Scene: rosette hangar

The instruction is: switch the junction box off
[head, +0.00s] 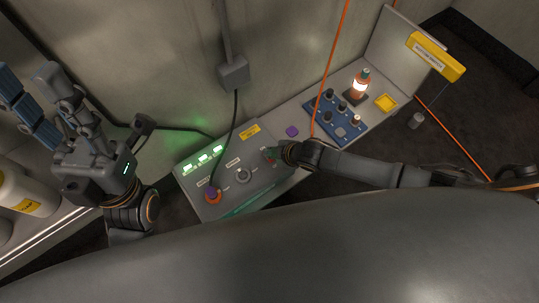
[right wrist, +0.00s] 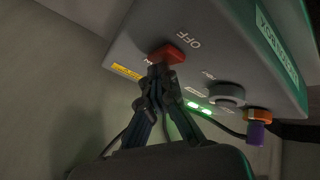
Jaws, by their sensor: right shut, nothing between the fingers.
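The junction box (head: 222,205) is a grey sloped box on the bench in the head view, with several green lights (head: 203,158) lit. Its red switch (right wrist: 167,53) shows in the right wrist view beside the printed word OFF. My right gripper (right wrist: 159,70) is shut and empty, its fingertips at the red switch; I cannot tell whether they touch it. In the head view my right gripper (head: 273,154) covers most of the switch. My left gripper (head: 27,73) is at the far left, away from the box, its fingers apart and empty.
A grey knob (right wrist: 226,93) and an orange-purple plug (right wrist: 258,127) with a cable sit on the box. A wall lies close behind.

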